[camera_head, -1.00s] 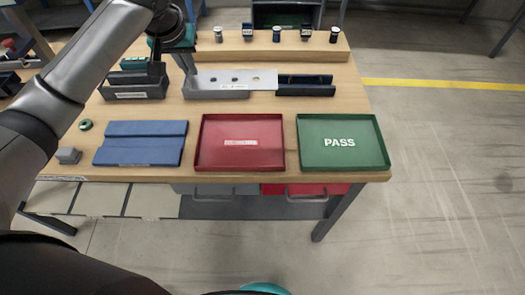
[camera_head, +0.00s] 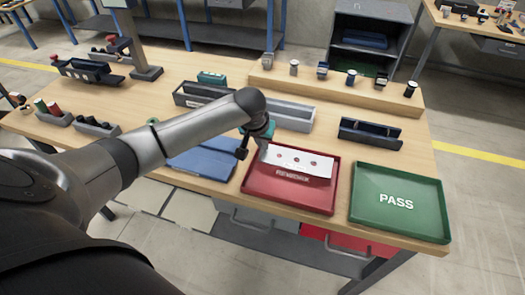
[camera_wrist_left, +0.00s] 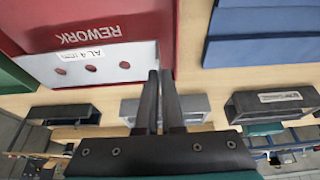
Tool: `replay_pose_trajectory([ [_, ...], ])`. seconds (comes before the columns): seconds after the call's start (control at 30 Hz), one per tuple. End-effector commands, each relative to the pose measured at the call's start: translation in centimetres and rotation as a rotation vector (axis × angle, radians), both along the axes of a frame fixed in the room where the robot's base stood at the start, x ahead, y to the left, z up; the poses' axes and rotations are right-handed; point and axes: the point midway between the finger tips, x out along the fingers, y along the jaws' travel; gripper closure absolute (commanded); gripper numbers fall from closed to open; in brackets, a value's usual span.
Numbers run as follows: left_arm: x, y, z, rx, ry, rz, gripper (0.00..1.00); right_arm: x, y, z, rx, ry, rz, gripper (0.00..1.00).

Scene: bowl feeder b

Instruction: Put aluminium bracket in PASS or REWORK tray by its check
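The aluminium bracket (camera_head: 299,160) is a pale silver plate with three holes in a row. In the head view it is over the back part of the red REWORK tray (camera_head: 285,197); red shows through its holes. My left gripper (camera_head: 254,149) is at its left end. In the wrist view the narrow-set fingers (camera_wrist_left: 159,78) pinch the edge of the bracket (camera_wrist_left: 93,68), which has a label reading "AL 4" and smaller print. I cannot tell whether the bracket touches the tray. The green PASS tray (camera_head: 398,200) is empty. My right gripper is out of view.
A grey holder (camera_head: 292,115) and a dark holder (camera_head: 369,134) stand behind the trays. Several small parts stand on the wooden ledge (camera_head: 337,88). A grey shelf unit (camera_head: 372,38) is behind.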

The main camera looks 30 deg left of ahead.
Motion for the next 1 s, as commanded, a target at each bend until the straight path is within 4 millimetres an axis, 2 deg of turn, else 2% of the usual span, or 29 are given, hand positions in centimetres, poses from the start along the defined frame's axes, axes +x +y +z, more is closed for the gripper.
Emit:
replay_pose_trajectory([
  [0.03,0.0,0.0,-1.1,0.0,0.002,0.0,1.0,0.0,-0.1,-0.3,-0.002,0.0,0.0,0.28],
  [0.1,0.0,0.0,-2.1,0.0,0.002,0.0,1.0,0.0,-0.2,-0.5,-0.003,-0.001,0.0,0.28],
  [0.2,0.0,0.0,-2.8,0.001,0.0,0.0,1.0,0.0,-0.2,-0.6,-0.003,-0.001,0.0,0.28],
  [0.67,0.0,-0.1,-3.4,-0.001,0.0,0.0,1.0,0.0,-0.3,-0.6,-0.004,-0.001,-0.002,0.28],
  [0.7,0.0,0.0,-3.4,0.0,0.001,-0.001,0.91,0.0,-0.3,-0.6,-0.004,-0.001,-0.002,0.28],
  [0.77,0.0,0.0,-3.4,0.0,0.001,-0.001,0.84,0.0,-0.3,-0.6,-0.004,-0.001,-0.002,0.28],
  [1.0,0.0,0.0,-3.3,0.001,0.001,-0.001,0.83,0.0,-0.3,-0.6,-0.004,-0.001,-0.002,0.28],
])
